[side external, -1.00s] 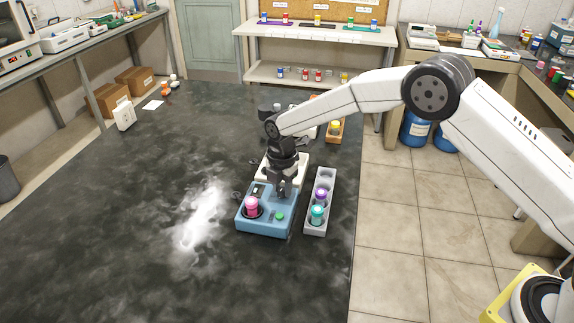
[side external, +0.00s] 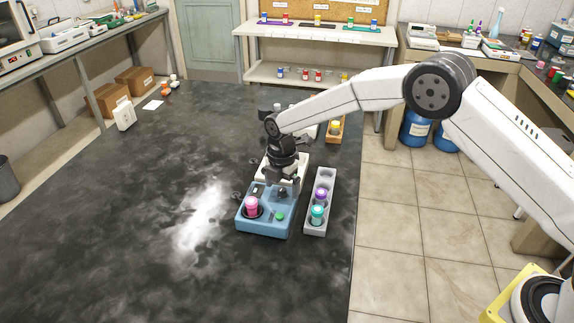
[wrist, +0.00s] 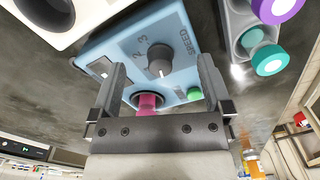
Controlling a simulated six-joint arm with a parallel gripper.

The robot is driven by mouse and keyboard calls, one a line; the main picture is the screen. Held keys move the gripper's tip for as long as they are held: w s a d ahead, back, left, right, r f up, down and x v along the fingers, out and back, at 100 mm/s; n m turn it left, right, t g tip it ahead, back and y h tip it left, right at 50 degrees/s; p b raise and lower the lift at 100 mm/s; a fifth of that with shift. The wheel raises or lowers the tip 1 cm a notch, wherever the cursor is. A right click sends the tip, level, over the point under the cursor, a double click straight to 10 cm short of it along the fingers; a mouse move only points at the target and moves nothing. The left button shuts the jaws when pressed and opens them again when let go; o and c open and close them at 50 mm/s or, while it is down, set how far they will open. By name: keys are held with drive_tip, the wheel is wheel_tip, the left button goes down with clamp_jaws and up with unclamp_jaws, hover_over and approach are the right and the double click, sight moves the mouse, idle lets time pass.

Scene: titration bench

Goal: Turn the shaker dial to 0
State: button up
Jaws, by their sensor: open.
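The blue shaker (side external: 265,222) stands on the dark bench and also shows in the wrist view (wrist: 120,50). Its round grey dial (wrist: 160,58) sits by the SPEED lettering. The numerals 2 and 3 show to the left of the dial; I cannot read a 0 or tell the exact setting. A pink-capped vial (side external: 251,204) stands in the shaker's well. My gripper (wrist: 165,75) is open and empty. Its fingers stand apart on either side of the dial in the wrist picture, above the shaker and clear of the dial.
A green button (side external: 279,215) is on the shaker's front right. A grey rack (side external: 310,222) with purple-capped and teal-capped vials stands close to the right. A white device is directly behind the shaker.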

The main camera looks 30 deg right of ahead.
sight(285, 189)
drive_tip(key=shift+r, duration=3.25)
drive_tip(key=shift+s+d+r+m, duration=0.2)
drive_tip(key=shift+s+d+m, duration=0.1)
drive_tip(key=shift+m, duration=0.1)
drive_tip(key=s+d+r+m+t, duration=0.1)
drive_tip(key=s+d+m, duration=0.6)
drive_tip(key=s+m, duration=0.4)
drive_tip(key=s+d+r+m+t, duration=0.1)
drive_tip(key=s+d+m, duration=0.6)
drive_tip(key=s+m, duration=0.4)
drive_tip(key=s, duration=0.5)
drive_tip(key=shift+d+t, duration=0.15)
drive_tip(key=shift+t, duration=0.15)
